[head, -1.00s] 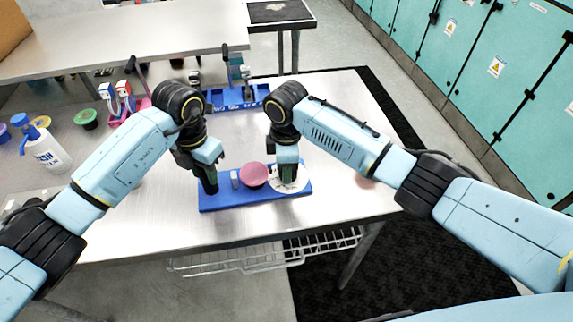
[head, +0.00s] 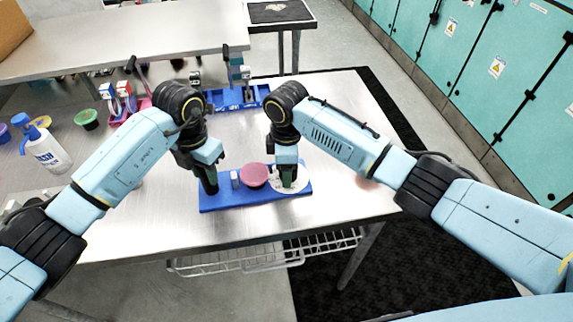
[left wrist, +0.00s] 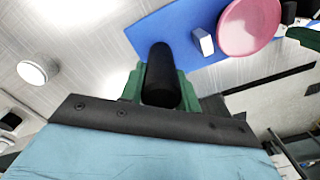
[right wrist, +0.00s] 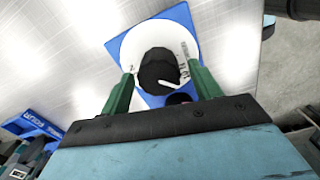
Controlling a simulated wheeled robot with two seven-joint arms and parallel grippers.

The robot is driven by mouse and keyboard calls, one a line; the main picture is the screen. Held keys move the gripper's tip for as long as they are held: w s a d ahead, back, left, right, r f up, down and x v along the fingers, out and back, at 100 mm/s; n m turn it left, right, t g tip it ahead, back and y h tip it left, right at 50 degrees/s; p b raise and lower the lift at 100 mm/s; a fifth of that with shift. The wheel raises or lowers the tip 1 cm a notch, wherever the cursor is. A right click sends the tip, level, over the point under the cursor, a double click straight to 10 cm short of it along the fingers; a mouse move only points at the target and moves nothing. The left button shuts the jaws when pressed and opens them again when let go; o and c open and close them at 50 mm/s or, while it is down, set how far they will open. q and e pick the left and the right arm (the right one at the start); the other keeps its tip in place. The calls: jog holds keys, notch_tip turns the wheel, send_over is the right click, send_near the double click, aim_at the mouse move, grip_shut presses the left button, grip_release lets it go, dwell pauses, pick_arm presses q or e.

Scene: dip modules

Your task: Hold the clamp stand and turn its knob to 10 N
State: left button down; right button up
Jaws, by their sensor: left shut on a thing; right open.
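The clamp stand has a flat blue base (head: 225,203) on the metal table. My left gripper (head: 208,187) is shut on the black post (left wrist: 160,62) at the base's left end. A white block (head: 235,178) and a pink round pad (head: 254,174) stand between the grippers. At the right end is a white dial (head: 301,181). In the right wrist view, the black knob (right wrist: 157,66) with a white pointer line sits on it. My right gripper (right wrist: 160,80) is open, with its green fingers on either side of the knob. Contact and the dial's reading cannot be told.
A blue rack (head: 228,99) stands behind the grippers. A white bottle (head: 47,152) and a green cup (head: 87,120) are at the left. The table is clear to the right of the stand, and its front edge is close.

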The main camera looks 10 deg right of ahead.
notch_tip(320, 180, up, 12)
dwell(0.5)
pick_arm(q)
jog(key=c, duration=0.9)
grip_release()
jog(key=shift+c, duration=0.2)
jog(key=shift+r, duration=0.1)
pick_arm(e)
jog(key=shift+r, duration=0.1)
pick_arm(q)
jog(key=shift+r+p, duration=2.6)
jog(key=shift+r, duration=1.05)
pick_arm(e)
jog(key=shift+r, duration=2.55)
